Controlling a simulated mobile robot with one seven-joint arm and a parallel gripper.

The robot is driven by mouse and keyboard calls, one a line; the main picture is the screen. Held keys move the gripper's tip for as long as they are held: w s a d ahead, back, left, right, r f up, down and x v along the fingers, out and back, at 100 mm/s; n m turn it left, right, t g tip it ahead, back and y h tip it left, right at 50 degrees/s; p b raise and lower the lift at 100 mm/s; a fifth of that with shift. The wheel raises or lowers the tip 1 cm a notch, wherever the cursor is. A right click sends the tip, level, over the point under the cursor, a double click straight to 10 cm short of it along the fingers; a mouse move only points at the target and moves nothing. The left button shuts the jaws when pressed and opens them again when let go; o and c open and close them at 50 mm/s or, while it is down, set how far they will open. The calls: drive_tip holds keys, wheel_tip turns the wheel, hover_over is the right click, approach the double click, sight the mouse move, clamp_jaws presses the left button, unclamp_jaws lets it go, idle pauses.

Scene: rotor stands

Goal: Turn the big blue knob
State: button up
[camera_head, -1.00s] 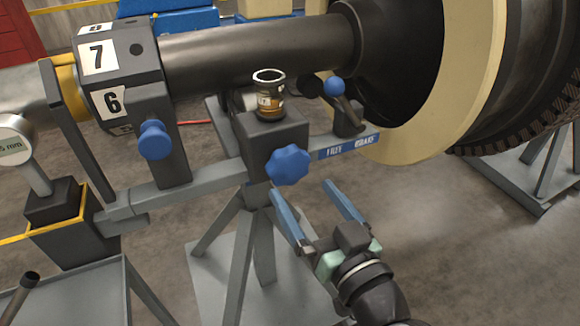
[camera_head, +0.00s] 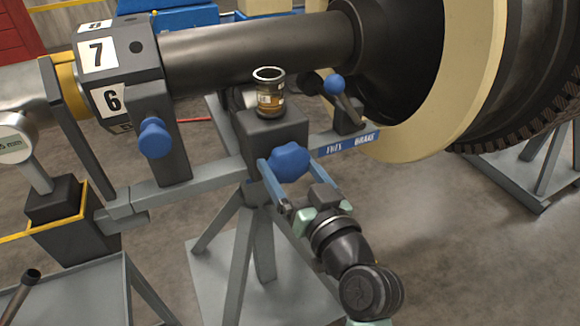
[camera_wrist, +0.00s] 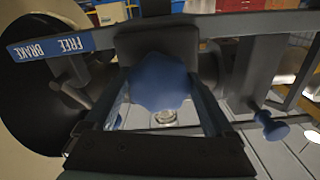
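The big blue knob (camera_head: 290,161) is a lobed star knob on the front of a dark block (camera_head: 277,130) on the stand. My gripper (camera_head: 286,165) is open, with its two blue fingers reaching up to either side of the knob. In the wrist view the big blue knob (camera_wrist: 161,80) fills the space between the upper ends of the fingers. The fingers look close to its sides; whether they touch it I cannot tell.
A can (camera_head: 269,93) stands on the block. A smaller blue knob (camera_head: 155,138) is to the left, below the numbered block (camera_head: 107,75). A blue-tipped lever (camera_head: 335,86) rises beside the FREE/BRAKE label (camera_head: 347,142) to the right. A large rotor wheel (camera_head: 455,75) is behind.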

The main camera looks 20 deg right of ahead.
drive_tip(key=c, duration=0.4)
drive_tip(key=shift+o, duration=0.2)
drive_tip(key=m+p, duration=0.2)
drive_tip(key=m, duration=0.2)
drive_tip(key=shift+a+r+m+p, duration=0.1)
drive_tip(key=shift+a+m+p, duration=0.05)
drive_tip(key=shift+m+p, duration=0.15)
drive_tip(key=m+p, duration=0.2)
drive_tip(key=m, duration=0.2)
idle(0.4)
drive_tip(key=o, duration=1.1)
drive_tip(key=shift+c, duration=0.2)
